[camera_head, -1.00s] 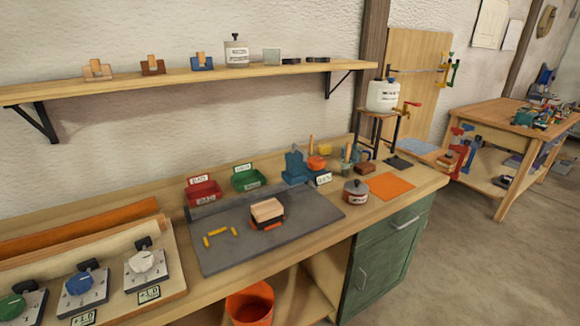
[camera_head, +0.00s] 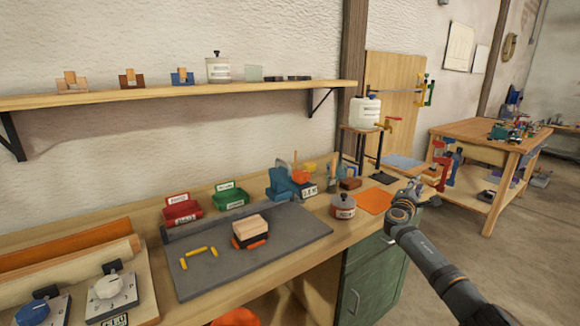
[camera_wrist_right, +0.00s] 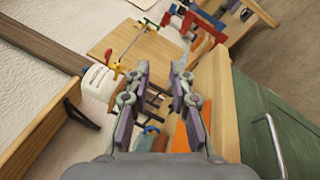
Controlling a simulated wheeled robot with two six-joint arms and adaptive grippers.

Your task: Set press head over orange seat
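A block with a pale wooden top and dark middle, likely the press head (camera_head: 250,225), sits on the grey mat. Orange strips, likely the orange seat (camera_head: 254,243), show at its base; I cannot tell how they fit together. My right gripper (camera_head: 417,187) is above the bench's right end, beyond the orange sheet and well right of the block. In the right wrist view the gripper (camera_wrist_right: 160,72) has its two fingers apart with nothing between them. The block does not show in that view. My left gripper is not in view.
Yellow pieces (camera_head: 198,252) lie left of the block on the grey mat (camera_head: 290,240). Red (camera_head: 182,212) and green (camera_head: 230,197) bins stand behind. A round pot (camera_head: 343,207) and orange sheet (camera_head: 375,201) are to the right. A white tank (camera_head: 365,112) stands on a raised stand.

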